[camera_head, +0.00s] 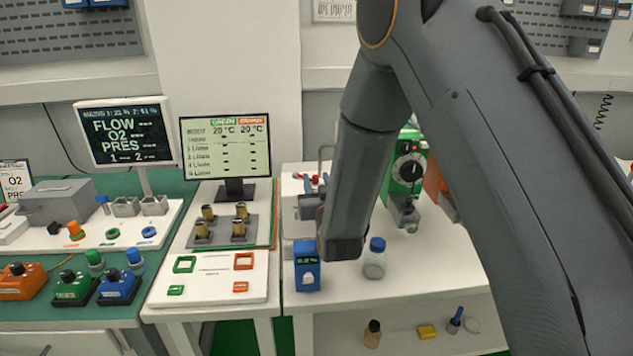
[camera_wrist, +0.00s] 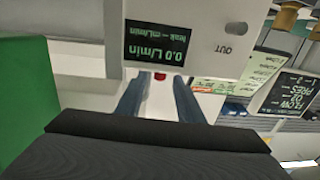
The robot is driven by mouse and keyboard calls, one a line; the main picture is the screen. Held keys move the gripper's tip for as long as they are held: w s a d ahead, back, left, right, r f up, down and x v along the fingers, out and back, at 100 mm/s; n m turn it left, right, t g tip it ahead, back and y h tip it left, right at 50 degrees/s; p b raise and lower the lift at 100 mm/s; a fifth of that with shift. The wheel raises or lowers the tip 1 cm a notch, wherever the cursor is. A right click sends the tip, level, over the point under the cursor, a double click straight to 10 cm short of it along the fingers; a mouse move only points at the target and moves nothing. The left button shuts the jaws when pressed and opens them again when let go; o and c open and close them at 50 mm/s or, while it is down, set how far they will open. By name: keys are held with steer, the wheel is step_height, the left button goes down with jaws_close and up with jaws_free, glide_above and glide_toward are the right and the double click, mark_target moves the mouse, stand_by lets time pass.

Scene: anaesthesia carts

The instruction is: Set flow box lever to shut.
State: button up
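The flow box (camera_wrist: 220,25) fills the top of the wrist view as a white housing, seen upside down. Its dark display (camera_wrist: 155,43) reads 0.0 L/min, and an OUT label with a round port is beside it. A small red piece (camera_wrist: 160,77), which looks like the lever's end, shows below the display; its angle cannot be told. My gripper (camera_wrist: 160,84) is open, its two blue-grey fingers on either side of the red piece with gaps visible.
A green box with a dial (camera_head: 409,168) stands right of my forearm. A small blue device (camera_head: 307,268) and a blue-capped jar (camera_head: 375,258) stand in front, near my arm. A screen (camera_head: 226,147) and brass fittings (camera_head: 239,228) are to the left. The bench's front right is clear.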

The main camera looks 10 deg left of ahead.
steer(key=b+v, duration=0.2)
steer(key=v, duration=0.5)
steer(key=shift+s, duration=0.3)
steer(key=shift+d, duration=0.15)
steer(key=shift+d, duration=0.2)
steer(key=c, duration=0.6)
steer(key=d+m, duration=0.1)
steer(key=m, duration=0.1)
steer(key=s+d+m+y+p, duration=0.1)
steer(key=d, duration=0.1)
steer(key=s+d+m, duration=0.1)
steer(key=d+m, duration=0.1)
steer(key=shift+s+d+f+m+g+y, duration=0.1)
steer(key=shift+d+f+m+g+y, duration=0.05)
steer(key=shift+f+m+g+y, duration=0.2)
jaws_close()
steer(key=s+d+m+g+y+p, duration=0.1)
steer(key=s+d+m+y+p, duration=0.15)
steer(key=s+d+m, duration=0.5)
steer(key=shift+m, duration=0.9)
steer(key=p+x, duration=0.1)
steer(key=x, duration=0.6)
steer(key=p+x, duration=0.1)
steer(key=x, duration=0.6)
steer(key=a+p+x, duration=0.1)
steer(key=p+x, duration=0.1)
steer(key=x, duration=0.6)
steer(key=shift+s+f, duration=0.15)
steer(key=shift+s, duration=0.15)
